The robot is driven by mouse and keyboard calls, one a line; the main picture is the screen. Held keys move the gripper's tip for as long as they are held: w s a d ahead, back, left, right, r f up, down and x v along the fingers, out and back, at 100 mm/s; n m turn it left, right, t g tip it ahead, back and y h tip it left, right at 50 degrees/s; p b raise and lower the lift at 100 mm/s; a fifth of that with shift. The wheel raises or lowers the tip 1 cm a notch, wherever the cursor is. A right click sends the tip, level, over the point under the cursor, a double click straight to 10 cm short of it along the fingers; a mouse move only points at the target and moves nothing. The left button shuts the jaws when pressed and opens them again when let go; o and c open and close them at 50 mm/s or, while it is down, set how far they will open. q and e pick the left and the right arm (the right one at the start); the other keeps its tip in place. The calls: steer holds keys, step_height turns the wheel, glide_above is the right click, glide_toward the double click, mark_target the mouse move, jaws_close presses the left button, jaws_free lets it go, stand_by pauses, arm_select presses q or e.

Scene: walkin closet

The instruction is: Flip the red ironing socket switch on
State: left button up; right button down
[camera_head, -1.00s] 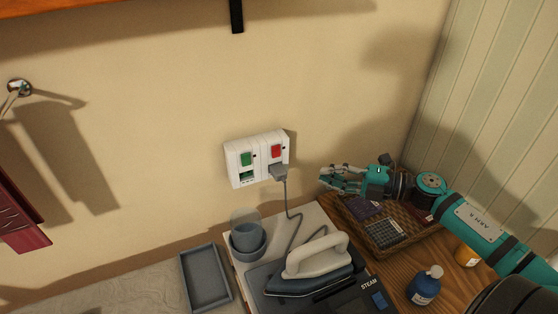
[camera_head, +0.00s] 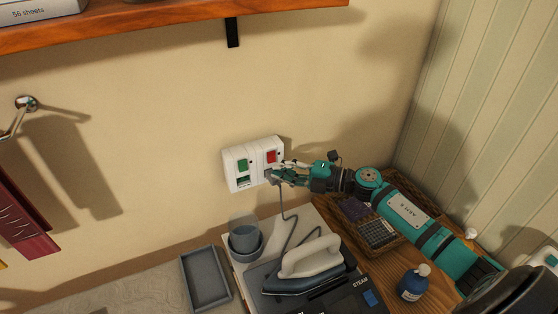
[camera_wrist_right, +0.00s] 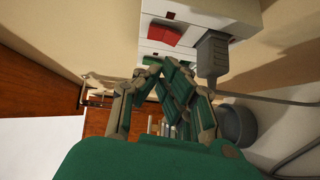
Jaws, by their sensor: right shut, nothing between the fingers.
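The white double socket (camera_head: 232,174) is on the wall. Its red switch (camera_head: 271,157) is on the right half and its green switch (camera_head: 242,165) on the left half. A grey plug (camera_wrist_right: 212,55) sits in the socket close to the red switch, which also shows in the wrist view (camera_wrist_right: 165,32). My right gripper (camera_head: 277,172) is shut and empty, with its fingertips at the right half of the socket, just below the red switch and over the plug. In the wrist view its fingers (camera_wrist_right: 162,66) are near the switch; contact is unclear. My left gripper is out of view.
The iron (camera_head: 310,262) stands below, its cord (camera_head: 284,208) leading toward the plug. A grey cup (camera_head: 243,233), grey tray (camera_head: 205,279), wicker basket (camera_head: 401,241) and blue bottle (camera_head: 413,284) are nearby. A wooden shelf (camera_head: 170,24) is above. The wall above the socket is clear.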

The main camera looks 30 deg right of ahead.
mark_target(271, 157)
steer(key=shift+w+f, duration=0.15)
steer(key=shift+w, duration=0.8)
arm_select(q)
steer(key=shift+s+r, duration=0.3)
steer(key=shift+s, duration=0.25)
arm_select(e)
steer(key=shift+w+d+f+b, duration=0.15)
steer(key=shift+f+b, duration=0.4)
steer(key=shift+b, duration=0.65)
steer(key=shift+w+r+n, duration=0.15)
steer(key=shift+r+n, duration=0.15)
steer(key=shift+r, duration=0.1)
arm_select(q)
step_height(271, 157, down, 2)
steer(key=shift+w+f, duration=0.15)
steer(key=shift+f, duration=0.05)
